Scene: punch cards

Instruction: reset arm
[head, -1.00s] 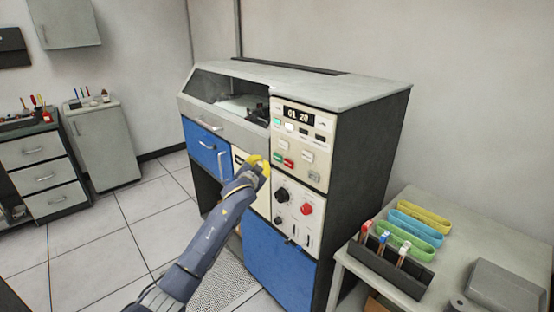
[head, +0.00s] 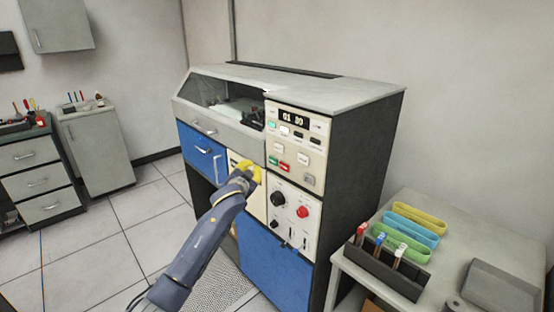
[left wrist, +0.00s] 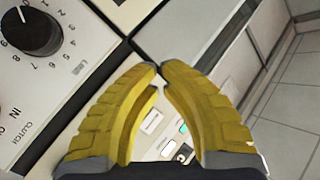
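My left gripper (head: 250,172) has yellow fingers and is in front of the punch card machine (head: 365,150), close to its cream panel. In the left wrist view its fingertips (left wrist: 159,67) are together, with nothing seen between them. That view also shows a black numbered dial (left wrist: 35,30) and part of the lit buttons. My right gripper is in neither view.
Drawers (head: 40,180) and a cabinet (head: 95,150) stand at the left. Floor between is clear.

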